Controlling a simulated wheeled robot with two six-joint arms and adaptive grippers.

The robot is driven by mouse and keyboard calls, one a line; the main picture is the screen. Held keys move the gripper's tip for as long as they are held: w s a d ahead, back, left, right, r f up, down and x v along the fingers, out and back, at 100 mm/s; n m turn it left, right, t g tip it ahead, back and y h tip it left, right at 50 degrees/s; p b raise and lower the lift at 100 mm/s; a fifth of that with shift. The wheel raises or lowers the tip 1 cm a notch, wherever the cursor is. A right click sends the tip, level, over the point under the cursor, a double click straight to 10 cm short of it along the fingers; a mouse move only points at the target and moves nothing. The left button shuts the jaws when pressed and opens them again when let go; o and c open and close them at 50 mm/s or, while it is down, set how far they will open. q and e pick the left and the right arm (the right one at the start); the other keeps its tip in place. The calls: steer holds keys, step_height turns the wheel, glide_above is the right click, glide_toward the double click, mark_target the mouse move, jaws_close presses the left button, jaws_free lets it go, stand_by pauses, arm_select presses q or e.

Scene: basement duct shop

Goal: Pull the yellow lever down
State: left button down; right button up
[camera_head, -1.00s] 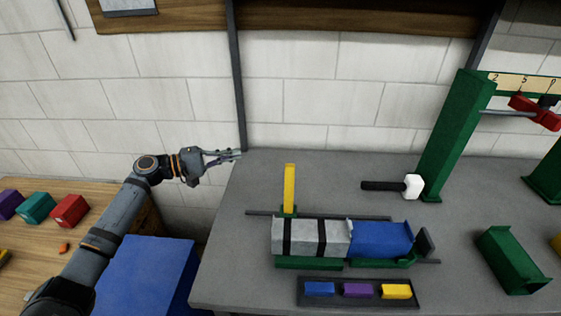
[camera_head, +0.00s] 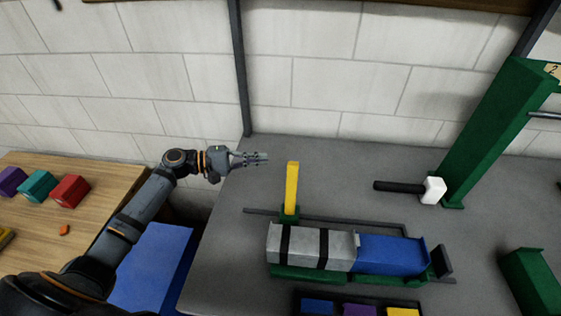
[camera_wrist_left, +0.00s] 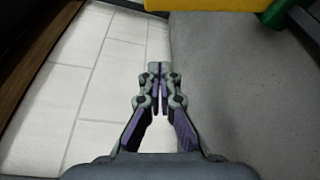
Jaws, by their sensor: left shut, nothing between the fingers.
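The yellow lever (camera_head: 292,186) stands upright on a green base at the back left of a grey and blue duct fixture (camera_head: 310,247) on the grey table. My left gripper (camera_head: 266,157) is shut and empty. It points right, just left of the lever's upper end, and looks apart from it. In the left wrist view its fingertips (camera_wrist_left: 158,68) meet over the table edge. My right gripper is not in view.
A hammer (camera_head: 410,189) with a white head lies right of the lever. A green channel (camera_head: 533,280) lies at the right. A tray (camera_head: 297,303) with coloured blocks is in front. The grey table (camera_head: 225,245) is clear left of the fixture.

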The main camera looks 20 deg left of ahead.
mark_target(291, 191)
arm_select(q)
steer(key=d+p, duration=0.4)
steer(key=d, duration=0.3)
steer(key=shift+s+r, duration=0.25)
steer(key=shift+r, duration=0.05)
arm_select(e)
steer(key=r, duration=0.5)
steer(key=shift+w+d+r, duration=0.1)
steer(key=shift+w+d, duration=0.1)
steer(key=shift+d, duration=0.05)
arm_select(q)
steer(key=shift+w, duration=0.1)
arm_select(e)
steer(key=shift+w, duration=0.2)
arm_select(q)
steer(key=shift+a, duration=0.1)
